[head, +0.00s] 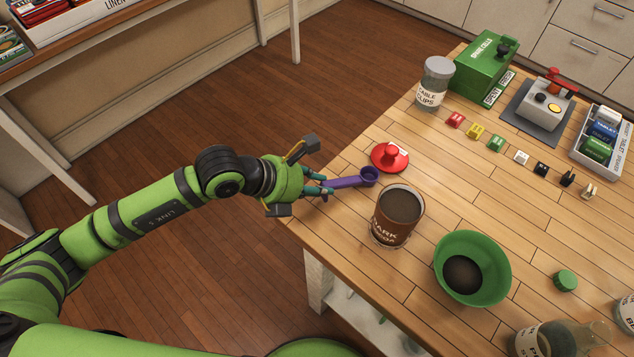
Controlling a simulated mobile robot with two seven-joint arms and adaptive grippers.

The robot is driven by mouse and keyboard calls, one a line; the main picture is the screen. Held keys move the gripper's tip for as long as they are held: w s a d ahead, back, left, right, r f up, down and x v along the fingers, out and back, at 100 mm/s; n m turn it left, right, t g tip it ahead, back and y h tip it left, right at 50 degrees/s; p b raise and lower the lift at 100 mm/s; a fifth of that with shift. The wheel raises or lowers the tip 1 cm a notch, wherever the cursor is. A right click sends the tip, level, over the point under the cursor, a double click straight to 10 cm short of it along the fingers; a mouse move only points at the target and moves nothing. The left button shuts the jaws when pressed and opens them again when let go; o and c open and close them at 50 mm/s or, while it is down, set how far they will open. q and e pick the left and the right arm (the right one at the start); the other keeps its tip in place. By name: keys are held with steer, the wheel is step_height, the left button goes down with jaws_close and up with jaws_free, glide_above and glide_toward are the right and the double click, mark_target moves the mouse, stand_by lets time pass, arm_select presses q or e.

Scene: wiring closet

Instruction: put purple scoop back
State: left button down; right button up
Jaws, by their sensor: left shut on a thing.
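The purple scoop (352,181) is in the head view, near the left edge of the wooden table. My left gripper (325,188) is shut on its handle, with the scoop's cup pointing right. I cannot tell whether the scoop touches the table. A glass jar of dark powder (397,216), labelled with "DARK", stands just right of and below the scoop, with its top open. A red lid with a knob (390,157) lies on the table above the scoop's cup. My right gripper is not in view.
A green bowl (472,268) with dark contents stands right of the jar. A clips jar (434,84), green box (485,67), small coloured clips and a white tray (601,140) occupy the far side. The middle of the table is clear.

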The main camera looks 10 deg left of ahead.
arm_select(q)
steer(key=shift+f, duration=0.25)
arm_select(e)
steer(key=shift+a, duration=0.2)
arm_select(q)
steer(key=shift+f, duration=0.1)
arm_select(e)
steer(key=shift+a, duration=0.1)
arm_select(q)
steer(key=shift+f, duration=0.15)
steer(key=c, duration=1.1)
jaws_free()
steer(key=shift+o, duration=0.2)
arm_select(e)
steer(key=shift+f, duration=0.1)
